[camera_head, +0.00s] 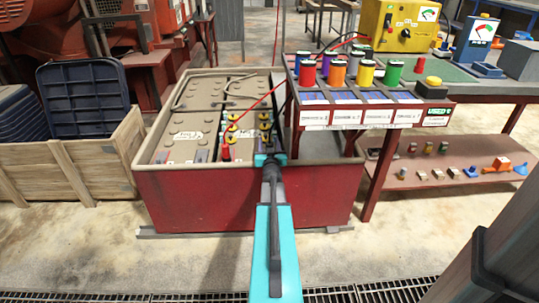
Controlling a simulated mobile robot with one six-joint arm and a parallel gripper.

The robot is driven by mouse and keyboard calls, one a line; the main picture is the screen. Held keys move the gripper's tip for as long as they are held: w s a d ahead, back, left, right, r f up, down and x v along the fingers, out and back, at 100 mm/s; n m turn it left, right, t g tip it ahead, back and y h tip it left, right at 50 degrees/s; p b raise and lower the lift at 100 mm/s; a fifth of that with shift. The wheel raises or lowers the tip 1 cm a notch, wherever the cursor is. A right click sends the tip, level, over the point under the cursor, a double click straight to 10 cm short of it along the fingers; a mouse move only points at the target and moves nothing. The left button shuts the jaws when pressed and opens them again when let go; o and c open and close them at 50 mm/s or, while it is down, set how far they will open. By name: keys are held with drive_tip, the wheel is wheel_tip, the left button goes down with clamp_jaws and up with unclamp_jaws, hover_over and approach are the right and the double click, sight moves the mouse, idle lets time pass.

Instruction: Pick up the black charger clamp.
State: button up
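My gripper (270,158) is over the right front part of a large battery in a red box (240,200). Its teal fingers sit beside the row of dark and yellow caps (265,125). The arm partly hides what is between and below the fingers, so I cannot tell if they are open or shut. I cannot clearly make out the black charger clamp; it may be hidden at the gripper. A red clamp (225,151) stands on the battery to the left of my gripper, with a red cable running up right. The yellow charger (399,25) stands at the back right.
A bench (440,95) with several coloured cans stands close to the right of the battery. Small parts lie on its lower shelf (450,168). A wooden crate (100,160) with dark blue trays is at left. A dark post (500,250) rises at the front right.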

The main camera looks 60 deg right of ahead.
clamp_jaws()
idle(0.3)
drive_tip(key=shift+r, duration=0.15)
wheel_tip(320, 180, up, 10)
drive_tip(key=p, duration=0.2)
drive_tip(key=shift+p, duration=0.3)
idle(0.6)
